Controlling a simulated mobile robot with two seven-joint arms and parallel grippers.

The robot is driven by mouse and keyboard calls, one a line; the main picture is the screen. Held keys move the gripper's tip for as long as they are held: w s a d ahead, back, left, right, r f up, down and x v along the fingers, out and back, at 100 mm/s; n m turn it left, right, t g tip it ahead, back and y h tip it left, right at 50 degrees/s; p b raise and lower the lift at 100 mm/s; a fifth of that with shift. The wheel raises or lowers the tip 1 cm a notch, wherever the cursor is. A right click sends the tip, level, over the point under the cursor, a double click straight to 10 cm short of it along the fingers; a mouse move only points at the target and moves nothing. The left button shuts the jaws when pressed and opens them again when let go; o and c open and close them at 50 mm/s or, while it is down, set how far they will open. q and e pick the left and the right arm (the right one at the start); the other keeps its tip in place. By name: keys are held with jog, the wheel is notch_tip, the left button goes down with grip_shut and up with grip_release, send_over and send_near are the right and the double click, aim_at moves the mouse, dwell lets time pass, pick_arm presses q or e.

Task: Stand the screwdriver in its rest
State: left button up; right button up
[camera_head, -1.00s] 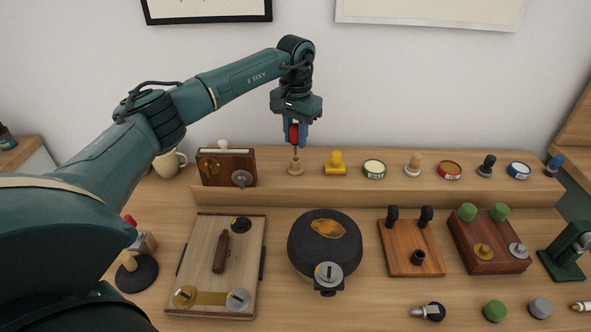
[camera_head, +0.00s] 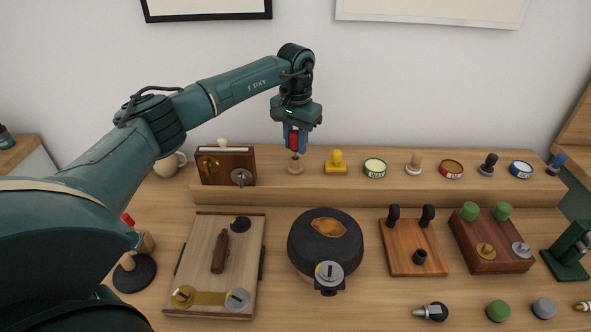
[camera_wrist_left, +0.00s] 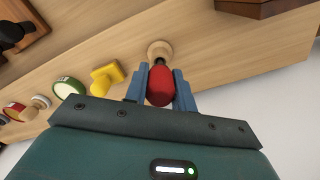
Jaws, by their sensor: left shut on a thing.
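My left gripper (camera_head: 296,143) is shut on the red handle of the screwdriver (camera_head: 294,139), which points down with its shaft upright. The small round wooden rest (camera_head: 295,168) stands on the raised back ledge, directly under the gripper. The lower end of the shaft meets the rest and its tip is hidden, apparently inside it. In the left wrist view the red screwdriver handle (camera_wrist_left: 160,86) sits between the blue fingers (camera_wrist_left: 159,88), and the round rest (camera_wrist_left: 159,49) shows just beyond it. My right gripper is not in view.
On the ledge (camera_head: 390,188), a yellow stamp (camera_head: 336,163) and a green-rimmed tin (camera_head: 375,168) stand to the right of the rest. A dark wooden box (camera_head: 227,166) is to its left. A black round object (camera_head: 325,240) lies in front. Wall behind.

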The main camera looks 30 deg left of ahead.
pick_arm(q)
jog(key=shift+f+b, duration=0.65)
jog(key=shift+f, duration=0.65)
dwell(0.5)
jog(key=o, duration=1)
jog(key=shift+o, duration=0.2)
notch_tip(320, 180, up, 13)
jog(key=shift+r, duration=0.1)
